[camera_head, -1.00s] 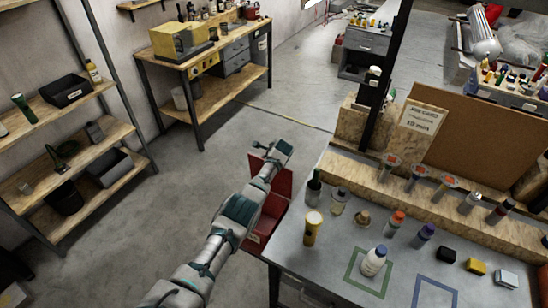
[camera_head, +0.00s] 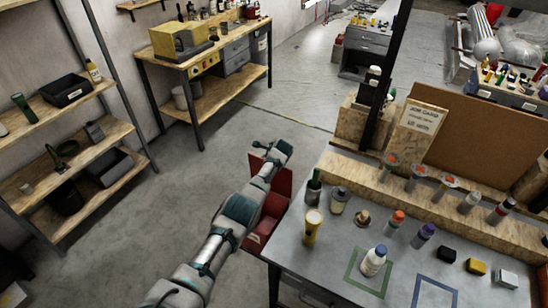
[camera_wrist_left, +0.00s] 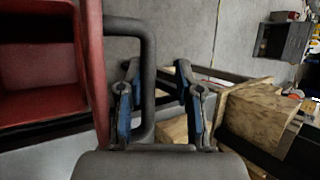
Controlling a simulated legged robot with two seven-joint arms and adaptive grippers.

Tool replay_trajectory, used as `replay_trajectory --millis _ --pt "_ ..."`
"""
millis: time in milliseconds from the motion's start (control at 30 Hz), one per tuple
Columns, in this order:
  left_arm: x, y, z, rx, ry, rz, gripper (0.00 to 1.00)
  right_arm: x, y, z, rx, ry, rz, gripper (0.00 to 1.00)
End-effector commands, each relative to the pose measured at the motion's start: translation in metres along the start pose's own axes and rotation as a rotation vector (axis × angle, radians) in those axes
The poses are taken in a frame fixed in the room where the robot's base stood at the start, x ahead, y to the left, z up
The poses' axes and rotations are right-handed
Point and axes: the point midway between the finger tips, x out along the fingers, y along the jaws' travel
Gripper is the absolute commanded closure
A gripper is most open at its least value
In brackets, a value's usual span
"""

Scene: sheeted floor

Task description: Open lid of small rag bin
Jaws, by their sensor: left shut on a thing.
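The small red rag bin (camera_head: 262,236) stands on the floor just left of the workbench, partly hidden behind my left arm in the head view. Its red lid (camera_head: 284,182) is raised and stands up at the far side. My left gripper (camera_head: 278,152) is at the lid's upper edge. In the left wrist view, the bin's open red inside (camera_wrist_left: 40,70) shows at left, beside the lid's edge (camera_wrist_left: 95,60). A dark bar handle (camera_wrist_left: 148,75) on the lid runs between the fingers of my left gripper (camera_wrist_left: 157,90), which is shut on it. My right gripper is not in view.
The workbench (camera_head: 330,245) with bottles, a yellow torch (camera_head: 312,226) and taped outlines is close at right of the bin. Shelves (camera_head: 85,160) stand at left, and a wooden bench (camera_head: 215,90) at the back. The floor between is clear.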

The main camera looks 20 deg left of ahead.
Motion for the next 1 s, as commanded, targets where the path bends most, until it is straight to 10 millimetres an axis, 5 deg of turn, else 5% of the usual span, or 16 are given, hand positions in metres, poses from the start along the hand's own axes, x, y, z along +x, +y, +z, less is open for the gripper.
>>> replay_trajectory --millis 33,367,400,1000 --pt "0.0052 0.0070 -0.0129 0.004 0.019 0.001 1.00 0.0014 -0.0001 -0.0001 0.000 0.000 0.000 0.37" --pt "0.0051 0.0069 -0.0128 0.004 0.019 0.001 1.00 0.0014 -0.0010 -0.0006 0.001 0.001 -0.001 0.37" --pt "0.0050 0.0067 -0.0128 0.004 0.019 0.000 0.61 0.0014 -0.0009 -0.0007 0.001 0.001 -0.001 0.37" --pt "0.0029 0.0052 -0.0090 0.003 0.013 0.001 0.61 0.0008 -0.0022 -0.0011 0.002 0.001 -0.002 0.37"
